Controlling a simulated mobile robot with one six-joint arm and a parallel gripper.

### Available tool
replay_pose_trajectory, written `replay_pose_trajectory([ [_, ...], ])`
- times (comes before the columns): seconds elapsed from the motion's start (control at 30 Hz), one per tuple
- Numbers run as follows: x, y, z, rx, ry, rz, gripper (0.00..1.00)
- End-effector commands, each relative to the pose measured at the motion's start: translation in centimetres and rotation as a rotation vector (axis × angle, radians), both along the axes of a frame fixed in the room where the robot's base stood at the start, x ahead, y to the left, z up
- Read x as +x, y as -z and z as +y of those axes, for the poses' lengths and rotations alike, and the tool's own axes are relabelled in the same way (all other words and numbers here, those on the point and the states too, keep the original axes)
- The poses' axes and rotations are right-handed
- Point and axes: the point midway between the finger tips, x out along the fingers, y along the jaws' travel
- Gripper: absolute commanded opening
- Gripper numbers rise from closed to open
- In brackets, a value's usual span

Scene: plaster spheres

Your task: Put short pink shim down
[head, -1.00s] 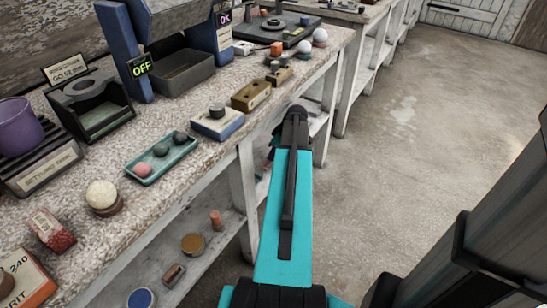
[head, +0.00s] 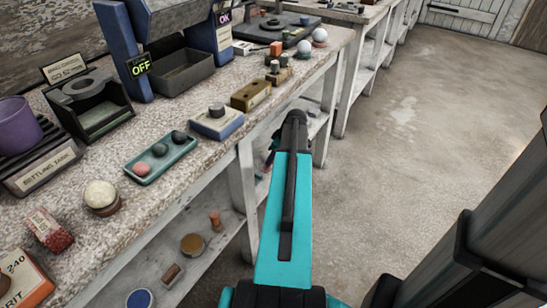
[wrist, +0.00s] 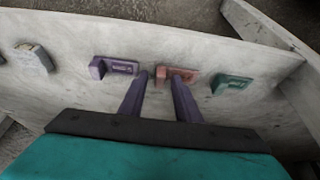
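The pink shim (wrist: 186,76) lies on a pale shelf board in the wrist view, between a purple piece (wrist: 122,67) and a teal piece (wrist: 236,82). It is a small flat block with a raised part at its left end. My gripper (wrist: 159,79) reaches toward it with two purple fingers spread apart. The raised end shows between the fingertips, and the right finger overlaps the block's body. I see a gap beside the left finger and no clear grip.
A grey piece (wrist: 35,56) lies farther left on the shelf board. In the head view, the speckled bench top holds a teal tray (head: 160,160) with several spheres and a blue-based block (head: 216,124). Bench legs stand close to my arm.

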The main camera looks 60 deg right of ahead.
Motion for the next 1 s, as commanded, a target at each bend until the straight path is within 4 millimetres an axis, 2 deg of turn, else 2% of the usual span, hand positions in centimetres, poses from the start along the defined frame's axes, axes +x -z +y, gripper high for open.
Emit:
replay_pose_trajectory([
  [0.17, 0.0, -0.4, 0.0, -0.001, 0.0, 0.0, 0.3],
  [0.37, -0.7, -2.1, 0.0, -0.001, 0.0, -0.001, 0.3],
  [0.8, -3.3, -8.4, 0.1, -0.002, 0.001, -0.001, 0.3],
  [1.0, -4.2, -10.5, 0.0, -0.001, 0.0, 0.0, 0.3],
])
